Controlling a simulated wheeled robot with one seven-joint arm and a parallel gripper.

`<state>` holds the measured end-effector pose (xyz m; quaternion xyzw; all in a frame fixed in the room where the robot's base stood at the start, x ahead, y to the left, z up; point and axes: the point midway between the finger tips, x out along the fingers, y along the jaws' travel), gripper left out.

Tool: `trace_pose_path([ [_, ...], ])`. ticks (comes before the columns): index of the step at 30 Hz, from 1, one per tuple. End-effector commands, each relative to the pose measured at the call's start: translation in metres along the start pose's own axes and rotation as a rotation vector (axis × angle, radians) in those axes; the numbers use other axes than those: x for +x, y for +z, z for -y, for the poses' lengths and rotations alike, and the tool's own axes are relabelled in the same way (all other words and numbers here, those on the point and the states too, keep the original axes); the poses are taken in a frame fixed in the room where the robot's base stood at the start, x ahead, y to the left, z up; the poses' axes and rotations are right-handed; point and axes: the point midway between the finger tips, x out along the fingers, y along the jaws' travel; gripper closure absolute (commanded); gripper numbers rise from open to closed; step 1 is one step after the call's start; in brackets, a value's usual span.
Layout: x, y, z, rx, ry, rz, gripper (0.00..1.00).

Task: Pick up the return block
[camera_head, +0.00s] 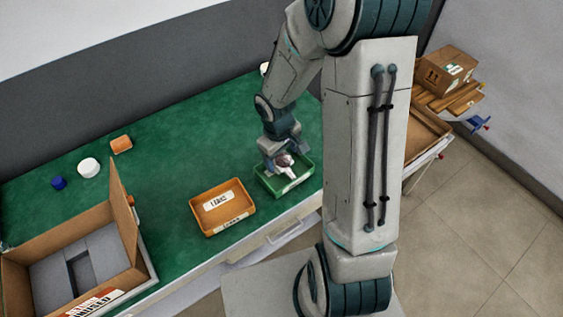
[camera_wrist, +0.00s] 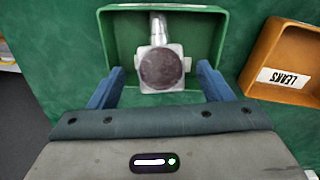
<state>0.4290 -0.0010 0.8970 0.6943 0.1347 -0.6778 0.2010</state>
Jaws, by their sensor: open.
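A pale block with a dark purple round face and a short metal spout (camera_wrist: 158,30) lies in a green tray (camera_wrist: 118,22); I take it to be the return block (camera_wrist: 161,68). In the head view the block (camera_head: 284,160) shows partly behind my fingers in the green tray (camera_head: 296,183). My gripper (camera_wrist: 160,72) is open, pointing down over the tray, its blue fingers on either side of the block with a gap at each side. I cannot tell how far the fingertips are above the tray floor. My gripper also shows in the head view (camera_head: 277,168).
An orange tray labelled LEAKS (camera_head: 245,211) stands left of the green tray. An open cardboard box (camera_head: 128,208) is at the front left. A white round piece (camera_head: 89,167), a blue piece (camera_head: 58,183) and an orange block (camera_head: 121,144) lie on the green table.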

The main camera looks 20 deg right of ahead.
Motion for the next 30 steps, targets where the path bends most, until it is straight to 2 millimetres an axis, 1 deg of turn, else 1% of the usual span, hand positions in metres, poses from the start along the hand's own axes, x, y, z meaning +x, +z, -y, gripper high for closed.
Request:
trace_pose_path([
  [1, 0.008, -0.001, 0.002, -0.003, -0.002, 0.004, 0.27],
  [7, 0.031, -0.002, 0.002, -0.001, -0.001, 0.002, 0.27],
  [11, 0.036, -0.002, 0.002, 0.001, 0.000, 0.000, 0.27],
  [17, 0.036, -0.002, 0.002, 0.001, 0.000, 0.000, 0.27],
  [18, 0.036, -0.002, 0.002, 0.001, 0.000, 0.000, 0.38],
  [20, 0.036, -0.002, 0.002, 0.001, 0.000, 0.000, 0.55],
  [21, 0.035, -0.002, 0.002, 0.001, 0.000, 0.000, 0.66],
  [23, 0.035, -0.002, 0.002, 0.001, 0.000, 0.000, 0.83],
  [24, 0.035, -0.002, 0.002, 0.001, 0.000, 0.000, 0.87],
  [25, 0.035, -0.003, 0.001, 0.001, 0.001, -0.001, 0.87],
  [26, 0.035, -0.003, 0.001, 0.001, 0.001, -0.001, 0.92],
  [30, 0.035, -0.003, 0.001, 0.001, 0.001, -0.001, 0.92],
])
